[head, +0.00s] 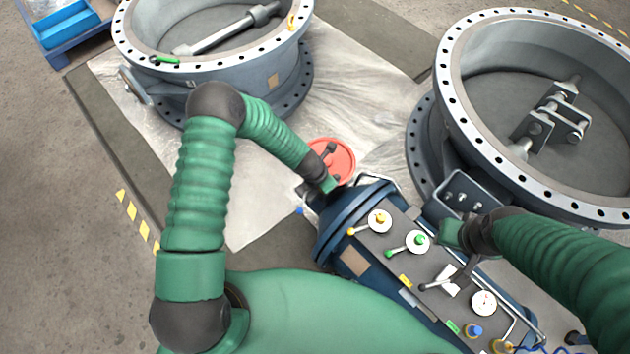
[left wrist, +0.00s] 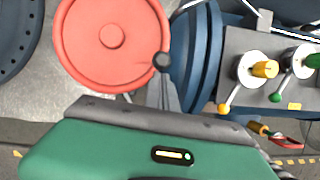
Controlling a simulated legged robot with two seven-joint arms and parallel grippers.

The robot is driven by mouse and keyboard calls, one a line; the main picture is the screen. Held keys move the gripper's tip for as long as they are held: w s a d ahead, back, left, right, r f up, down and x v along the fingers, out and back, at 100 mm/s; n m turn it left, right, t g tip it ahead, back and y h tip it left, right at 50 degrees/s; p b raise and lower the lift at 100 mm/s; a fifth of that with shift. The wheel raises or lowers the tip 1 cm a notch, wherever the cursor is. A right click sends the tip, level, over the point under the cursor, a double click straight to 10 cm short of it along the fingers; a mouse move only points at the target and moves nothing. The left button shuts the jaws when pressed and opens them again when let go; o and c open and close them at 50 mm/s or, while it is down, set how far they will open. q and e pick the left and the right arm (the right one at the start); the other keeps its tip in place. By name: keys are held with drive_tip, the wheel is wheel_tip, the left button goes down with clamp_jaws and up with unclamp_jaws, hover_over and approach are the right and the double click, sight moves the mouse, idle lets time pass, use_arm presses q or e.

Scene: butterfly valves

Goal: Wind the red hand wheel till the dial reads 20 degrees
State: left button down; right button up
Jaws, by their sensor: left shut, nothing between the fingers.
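The red hand wheel (head: 335,152) is at the end of the blue actuator (head: 365,215), partly hidden by my left arm. In the left wrist view the wheel (left wrist: 92,50) fills the upper left, with a dark round knob (left wrist: 162,61) at its right rim. My left gripper (left wrist: 164,88) is shut and empty, its tips just below the knob; I cannot tell whether they touch. In the head view this gripper (head: 328,184) is over the wheel's lower edge. A white dial (head: 484,302) sits on the panel; its reading is too small to tell. My right gripper (head: 450,234) is beside the panel, its fingers unclear.
The panel carries a yellow valve (head: 379,221) and a green valve (head: 416,241) with small levers. Large flanged valve bodies stand at upper left (head: 190,90) and right (head: 450,95). Plastic sheeting (head: 260,210) covers the floor between. A blue crate (head: 68,30) is at the far left.

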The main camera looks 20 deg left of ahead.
use_arm(q)
drive_tip(key=shift+w+d+n+t+y+b, duration=0.15)
drive_tip(key=shift+w+d+n+y, duration=0.15)
drive_tip(key=shift+d+n, duration=0.4)
drive_tip(key=shift+w+d+n+t+y+b, duration=0.2)
drive_tip(key=shift+w+d+n, duration=0.2)
drive_tip(key=shift+d+n, duration=0.25)
